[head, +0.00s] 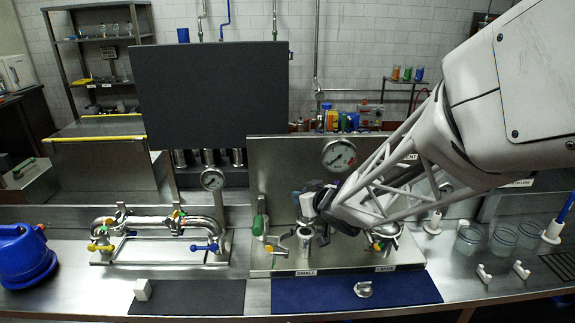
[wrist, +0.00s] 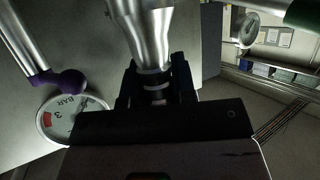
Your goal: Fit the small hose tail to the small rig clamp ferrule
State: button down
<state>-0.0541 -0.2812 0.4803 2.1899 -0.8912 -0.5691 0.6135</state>
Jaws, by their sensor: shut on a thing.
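My gripper (head: 314,200) is shut on the small hose tail (head: 307,205), a silver fitting held roughly upright. In the wrist view the hose tail (wrist: 149,35) is a shiny flared metal piece, and its narrower ringed part sits between the dark jaws (wrist: 156,88). In the head view it hangs just above the small rig clamp ferrule (head: 305,236), behind the label "SMALL" (head: 306,273). Whether the two touch is hard to tell. The ferrule is not clearly visible in the wrist view.
The large fitting (head: 384,240) with green and orange parts stands right on the same steel plate. A green handle (head: 258,225) is close left. A gauge (head: 339,155) is on the panel behind. A metal fitting (head: 363,289) lies on the blue mat (head: 310,292).

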jog(key=shift+f, duration=1.75)
jog(key=c, duration=0.8)
grip_release()
jog(key=shift+c, duration=0.2)
jog(key=shift+s, duration=0.1)
jog(key=v, duration=0.7)
jog(key=shift+s+d, duration=0.2)
jog(key=shift+s, duration=0.05)
